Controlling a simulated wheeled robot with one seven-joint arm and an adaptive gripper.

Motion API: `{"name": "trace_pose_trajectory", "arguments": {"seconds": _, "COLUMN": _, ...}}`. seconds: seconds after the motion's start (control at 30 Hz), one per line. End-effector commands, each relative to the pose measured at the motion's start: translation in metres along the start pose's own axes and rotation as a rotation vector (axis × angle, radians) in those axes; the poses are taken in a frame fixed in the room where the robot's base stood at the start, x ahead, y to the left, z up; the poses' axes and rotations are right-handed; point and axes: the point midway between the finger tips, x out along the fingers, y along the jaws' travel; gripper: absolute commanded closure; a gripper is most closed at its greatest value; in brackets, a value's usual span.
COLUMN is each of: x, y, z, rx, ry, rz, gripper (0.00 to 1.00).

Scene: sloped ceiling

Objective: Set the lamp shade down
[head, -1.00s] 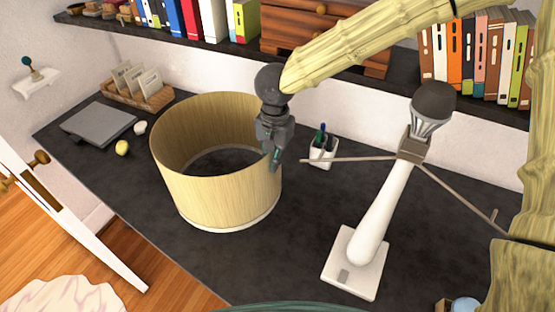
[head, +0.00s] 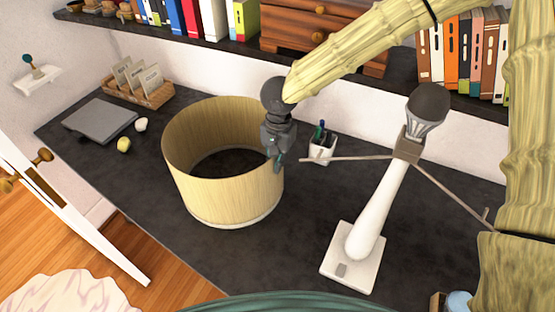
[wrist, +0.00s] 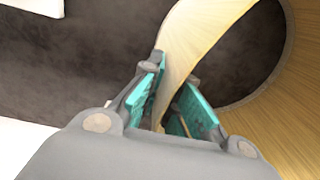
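The lamp shade (head: 225,195) is a wide, pale wood-coloured open cylinder, upright over the dark desk (head: 290,250). Whether its lower rim touches the desk is hard to tell. My gripper (head: 277,160) is at its right rim, pointing down, with the shade's wall between its fingers. In the wrist view the teal finger pads of my gripper (wrist: 173,105) lie on either side of the wall of the shade (wrist: 190,50). The lamp stand (head: 377,215), with a white square base, leans bare to the right of the shade.
A pen cup (head: 322,150) stands behind, between shade and lamp. A grey laptop (head: 100,118), a yellow ball-like item (head: 124,145) and a card box (head: 140,90) are at the left. A shelf of books (head: 205,20) overhangs the back. Bare desk lies in front.

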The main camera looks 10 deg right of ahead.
Motion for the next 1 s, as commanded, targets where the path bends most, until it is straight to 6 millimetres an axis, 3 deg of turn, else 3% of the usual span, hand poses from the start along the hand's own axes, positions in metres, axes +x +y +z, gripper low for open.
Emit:
{"name": "trace_pose_trajectory", "arguments": {"seconds": 0.03, "x": 0.0, "y": 0.0, "z": 0.0, "rx": 0.0, "ry": 0.0, "rz": 0.0, "gripper": 0.86}}
{"name": "trace_pose_trajectory", "arguments": {"seconds": 0.1, "x": 0.0, "y": 0.0, "z": 0.0, "rx": 0.0, "ry": 0.0, "rz": 0.0, "gripper": 0.73}}
{"name": "trace_pose_trajectory", "arguments": {"seconds": 0.53, "x": -0.004, "y": 0.0, "z": 0.0, "rx": 0.001, "ry": 0.0, "rz": -0.001, "gripper": 0.73}}
{"name": "trace_pose_trajectory", "arguments": {"seconds": 1.0, "x": -0.082, "y": -0.001, "z": 0.0, "rx": 0.001, "ry": 0.001, "rz": -0.002, "gripper": 0.73}}
